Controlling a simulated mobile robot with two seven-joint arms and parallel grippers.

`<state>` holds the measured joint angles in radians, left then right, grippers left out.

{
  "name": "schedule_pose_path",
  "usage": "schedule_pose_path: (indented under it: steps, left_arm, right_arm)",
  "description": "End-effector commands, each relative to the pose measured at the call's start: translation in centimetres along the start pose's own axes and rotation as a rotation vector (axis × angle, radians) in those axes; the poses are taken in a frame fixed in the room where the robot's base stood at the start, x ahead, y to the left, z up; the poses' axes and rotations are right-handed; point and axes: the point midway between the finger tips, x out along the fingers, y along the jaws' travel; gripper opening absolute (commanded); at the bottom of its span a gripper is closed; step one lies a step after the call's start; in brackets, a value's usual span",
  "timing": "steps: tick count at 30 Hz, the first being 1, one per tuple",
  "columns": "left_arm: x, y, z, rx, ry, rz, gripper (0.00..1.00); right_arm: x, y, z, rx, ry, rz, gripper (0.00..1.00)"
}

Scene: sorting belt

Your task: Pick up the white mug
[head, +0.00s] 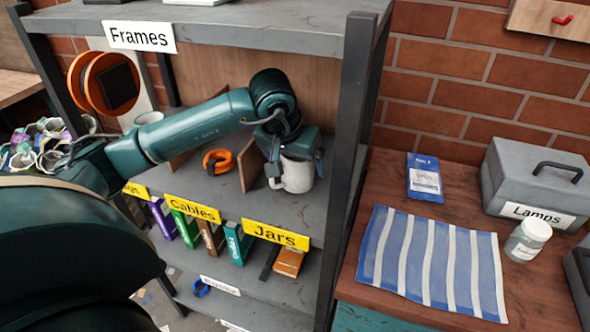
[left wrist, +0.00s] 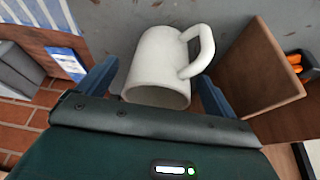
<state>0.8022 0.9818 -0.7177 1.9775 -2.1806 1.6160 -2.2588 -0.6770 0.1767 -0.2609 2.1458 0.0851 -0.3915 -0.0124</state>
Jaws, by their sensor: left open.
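The white mug (head: 297,175) stands on the grey shelf, in the right-hand compartment above the "Jars" label. In the left wrist view the white mug (left wrist: 160,68) lies between my two blue fingers, its handle toward the upper right. My left gripper (head: 290,165) comes in from behind and above the mug. In the left wrist view my left gripper (left wrist: 155,90) is open, with one finger on each side of the mug. I cannot tell whether the fingers touch it. My right gripper is not in view.
A wooden divider (head: 250,165) stands left of the mug, with an orange ring of cable (head: 217,161) beyond it. The dark shelf post (head: 347,150) is close on the right. A table with a striped cloth (head: 430,262) and a grey toolbox (head: 535,180) lies further right.

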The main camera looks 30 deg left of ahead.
Motion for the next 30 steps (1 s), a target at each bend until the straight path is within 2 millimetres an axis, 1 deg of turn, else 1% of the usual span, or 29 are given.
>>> schedule_pose_path:
  steps: [4,24,30]
  left_arm:
    - [-0.01,0.01,0.01,0.000,0.000,0.000,0.92]
    - [-0.05,0.00,0.00,-0.001,0.000,0.000,0.37]
    - [-0.12,0.00,-0.06,-0.001,0.003,0.001,0.36]
  right_arm:
    - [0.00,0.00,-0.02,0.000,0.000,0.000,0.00]
    - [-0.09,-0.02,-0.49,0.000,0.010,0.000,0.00]
    - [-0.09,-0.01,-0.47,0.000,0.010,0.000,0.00]
